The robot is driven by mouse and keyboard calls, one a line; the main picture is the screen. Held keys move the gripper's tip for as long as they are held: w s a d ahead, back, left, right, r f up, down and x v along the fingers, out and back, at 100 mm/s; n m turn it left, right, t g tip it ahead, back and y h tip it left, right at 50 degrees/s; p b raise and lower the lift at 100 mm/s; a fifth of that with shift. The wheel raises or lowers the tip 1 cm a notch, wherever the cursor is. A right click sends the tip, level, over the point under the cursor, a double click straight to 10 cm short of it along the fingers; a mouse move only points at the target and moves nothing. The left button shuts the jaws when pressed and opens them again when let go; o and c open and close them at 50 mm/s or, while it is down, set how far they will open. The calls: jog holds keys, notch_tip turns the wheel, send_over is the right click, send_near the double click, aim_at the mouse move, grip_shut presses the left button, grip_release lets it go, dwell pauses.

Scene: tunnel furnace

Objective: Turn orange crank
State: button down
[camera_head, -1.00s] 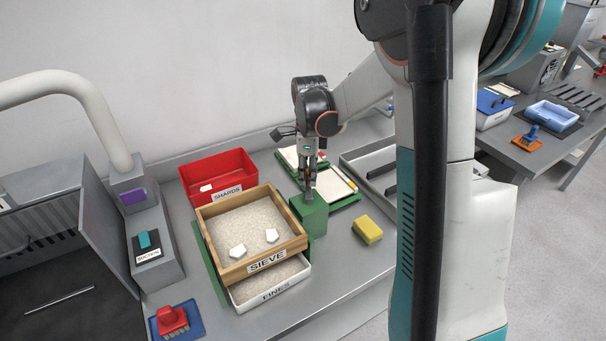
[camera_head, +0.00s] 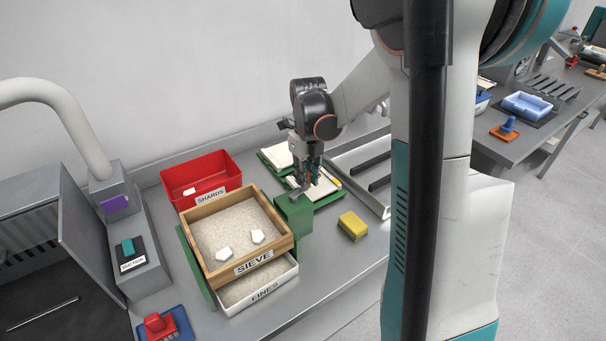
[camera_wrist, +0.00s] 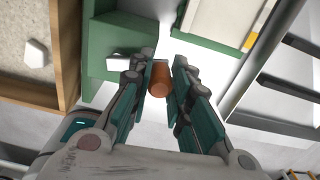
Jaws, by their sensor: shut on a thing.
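The orange crank handle (camera_wrist: 160,79) is an upright cylinder seen end-on in the wrist view. My gripper (camera_wrist: 161,77) is shut on it, with one teal-and-grey finger on each side. In the head view my gripper (camera_head: 311,181) is beside the far right edge of the green box (camera_head: 293,217), where a grey crank arm (camera_head: 299,193) shows on top. The handle is mostly hidden by the fingers there. The green box stands against the right side of the wooden sieve (camera_head: 284,244), which holds pale grit and two white pieces.
A white FINES drawer (camera_head: 264,297) sits under the sieve. A red SHARDS bin (camera_head: 199,172) stands behind. A yellow sponge (camera_head: 353,225) lies to the right. Green-edged boards (camera_head: 322,194) and a grey tray (camera_head: 375,195) lie close behind my gripper.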

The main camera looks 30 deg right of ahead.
jog(key=shift+s+m, duration=0.4)
jog(key=shift+m, duration=0.6)
jog(key=c, duration=1.4)
grip_release()
jog(key=shift+c, duration=0.2)
notch_tip(320, 180, up, 12)
jog(key=shift+d, duration=0.1)
